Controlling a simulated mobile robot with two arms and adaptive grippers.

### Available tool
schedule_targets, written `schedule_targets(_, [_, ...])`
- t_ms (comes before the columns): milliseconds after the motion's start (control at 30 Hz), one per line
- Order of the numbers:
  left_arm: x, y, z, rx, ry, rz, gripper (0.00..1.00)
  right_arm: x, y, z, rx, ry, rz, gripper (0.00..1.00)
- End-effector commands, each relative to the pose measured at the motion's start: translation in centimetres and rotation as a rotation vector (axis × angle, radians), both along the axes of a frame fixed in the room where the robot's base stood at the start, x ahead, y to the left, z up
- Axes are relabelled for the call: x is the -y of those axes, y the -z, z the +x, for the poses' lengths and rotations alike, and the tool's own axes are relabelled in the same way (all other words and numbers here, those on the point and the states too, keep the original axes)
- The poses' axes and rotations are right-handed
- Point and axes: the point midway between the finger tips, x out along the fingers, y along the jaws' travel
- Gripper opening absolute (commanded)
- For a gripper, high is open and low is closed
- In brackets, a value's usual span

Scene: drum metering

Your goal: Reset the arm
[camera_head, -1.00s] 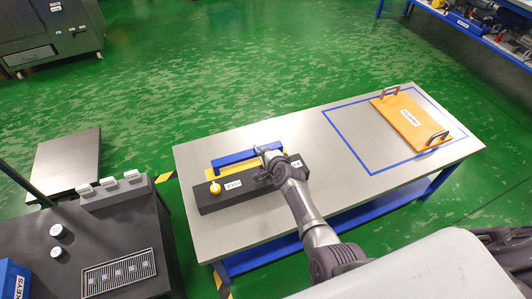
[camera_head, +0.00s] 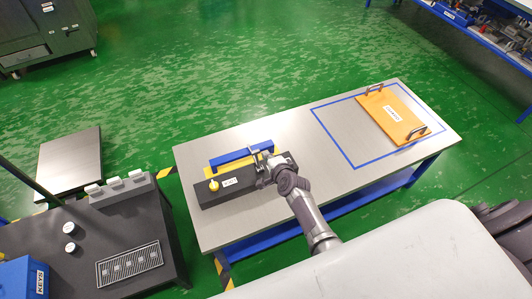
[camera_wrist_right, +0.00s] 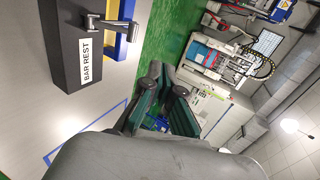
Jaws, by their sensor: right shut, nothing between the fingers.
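My right arm reaches in from the bottom of the head view. Its gripper (camera_head: 265,171) is over or close beside the right part of a long black block (camera_head: 226,184) on the table; the exact gap is hard to tell. In the right wrist view the fingers of the right gripper (camera_wrist_right: 165,82) are shut and empty, apart from the block labelled BAR REST (camera_wrist_right: 72,42). A grey metal T-shaped piece (camera_wrist_right: 108,27) is at the block, to the left of the fingers. My left gripper is not in view.
An orange board with two handles (camera_head: 390,115) lies inside a blue outline on the table (camera_head: 300,160). A dark bench (camera_head: 130,225) stands at left.

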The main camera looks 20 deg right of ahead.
Motion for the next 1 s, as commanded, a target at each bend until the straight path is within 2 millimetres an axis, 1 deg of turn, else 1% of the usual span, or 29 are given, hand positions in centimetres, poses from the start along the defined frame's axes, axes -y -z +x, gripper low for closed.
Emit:
schedule_targets(467, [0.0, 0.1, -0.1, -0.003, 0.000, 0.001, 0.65, 0.0, 0.1, 0.0, -0.001, 0.000, 0.000, 0.00])
schedule_targets(567, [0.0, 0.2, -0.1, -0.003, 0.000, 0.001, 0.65, -0.1, 1.1, -0.6, -0.017, -0.015, -0.021, 0.00])
schedule_targets(667, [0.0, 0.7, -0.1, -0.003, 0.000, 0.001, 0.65, -0.5, 4.3, -2.8, -0.074, -0.071, -0.098, 0.00])
schedule_targets(767, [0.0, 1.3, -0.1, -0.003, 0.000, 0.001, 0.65, -1.0, 9.3, -6.8, -0.167, -0.179, -0.230, 0.00])
schedule_targets(800, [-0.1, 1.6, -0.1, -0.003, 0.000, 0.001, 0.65, -1.3, 11.6, -8.9, -0.210, -0.236, -0.291, 0.00])
schedule_targets(867, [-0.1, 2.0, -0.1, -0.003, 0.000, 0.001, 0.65, -1.5, 14.9, -12.2, -0.273, -0.329, -0.387, 0.00])
schedule_targets(900, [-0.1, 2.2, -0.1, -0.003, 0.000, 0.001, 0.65, -1.6, 17.0, -14.5, -0.313, -0.393, -0.446, 0.00])
schedule_targets(967, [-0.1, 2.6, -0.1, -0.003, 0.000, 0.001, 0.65, -1.7, 19.9, -18.1, -0.371, -0.495, -0.531, 0.00])
schedule_targets(1000, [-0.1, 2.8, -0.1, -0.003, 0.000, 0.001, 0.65, -1.6, 21.7, -20.6, -0.408, -0.564, -0.586, 0.00])
